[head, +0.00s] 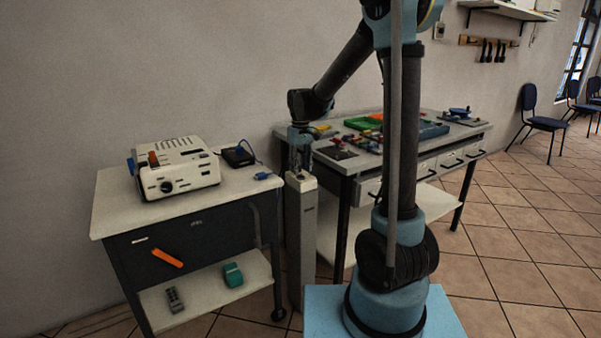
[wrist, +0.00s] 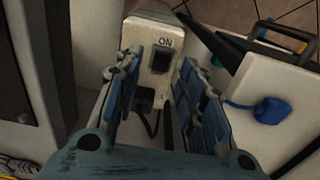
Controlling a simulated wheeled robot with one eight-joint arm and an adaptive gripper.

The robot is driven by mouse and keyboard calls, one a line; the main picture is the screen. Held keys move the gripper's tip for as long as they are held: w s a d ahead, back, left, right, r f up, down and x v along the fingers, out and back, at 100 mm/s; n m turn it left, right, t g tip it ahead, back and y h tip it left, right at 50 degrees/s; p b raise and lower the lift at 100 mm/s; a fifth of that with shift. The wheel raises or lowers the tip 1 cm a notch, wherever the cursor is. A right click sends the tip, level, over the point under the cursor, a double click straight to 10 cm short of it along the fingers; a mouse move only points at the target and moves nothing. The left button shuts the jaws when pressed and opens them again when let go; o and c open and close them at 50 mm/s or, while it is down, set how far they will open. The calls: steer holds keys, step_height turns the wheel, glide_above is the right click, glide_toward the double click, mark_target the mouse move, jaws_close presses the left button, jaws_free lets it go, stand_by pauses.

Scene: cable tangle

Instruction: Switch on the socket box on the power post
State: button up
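The power post (head: 301,240) is a grey upright column between the two tables. In the head view my gripper (head: 300,167) points down just above its top. In the wrist view the socket box (wrist: 176,42) is pale, with an "ON" mark and a black rocker switch (wrist: 161,60) below it. My gripper (wrist: 161,82) also shows there with its blue-padded fingers apart, one to each side of the switch, with nothing held between them. Below the switch are a dark socket opening and black cable, partly hidden. I cannot tell which way the rocker is tipped or whether a finger touches the box.
The left table (head: 115,205) holds a white machine (head: 175,167), a black adapter (head: 238,156) and a blue plug (head: 263,176), which also shows in the wrist view. The right workbench (head: 450,133) carries coloured parts close to my arm. Tiled floor is open at the right.

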mark_target(301, 176)
steer(key=shift+f, duration=1.15)
steer(key=shift+c, duration=0.3)
jaws_close()
